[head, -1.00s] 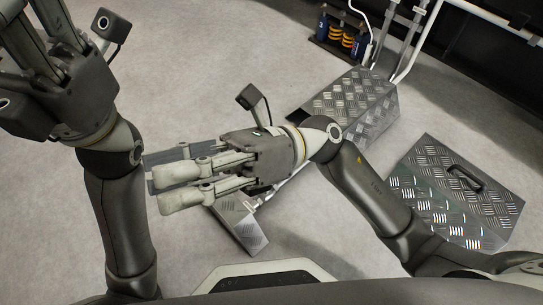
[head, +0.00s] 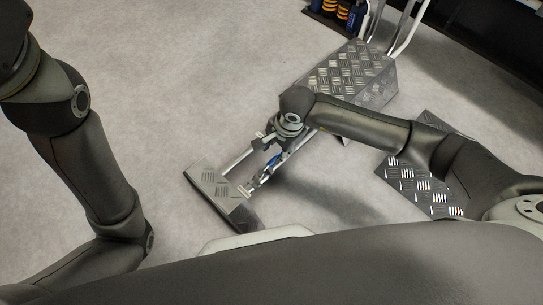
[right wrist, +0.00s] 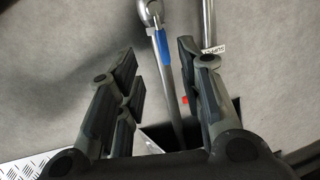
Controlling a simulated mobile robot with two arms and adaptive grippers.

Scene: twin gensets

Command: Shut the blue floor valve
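The blue floor valve shows as a narrow blue part (head: 273,160) on the low pipes, just below my right wrist in the head view. In the right wrist view its blue part (right wrist: 164,48) lies along a metal bar, roughly in line with the pipe. My right gripper (right wrist: 157,62) points down at it, open, with fingers on either side of the blue part and nothing clamped. In the head view my right gripper (head: 268,142) is mostly hidden under the wrist. My left gripper is out of view; only its arm shows at the left.
Two pipes run between a small tread-plate cover (head: 222,192) and a larger tread-plate box (head: 345,75). Another tread-plate cover (head: 420,188) lies right, partly under my arm. A white tag (right wrist: 214,49) and small red part (right wrist: 184,100) sit near the right fingers. Left floor is clear.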

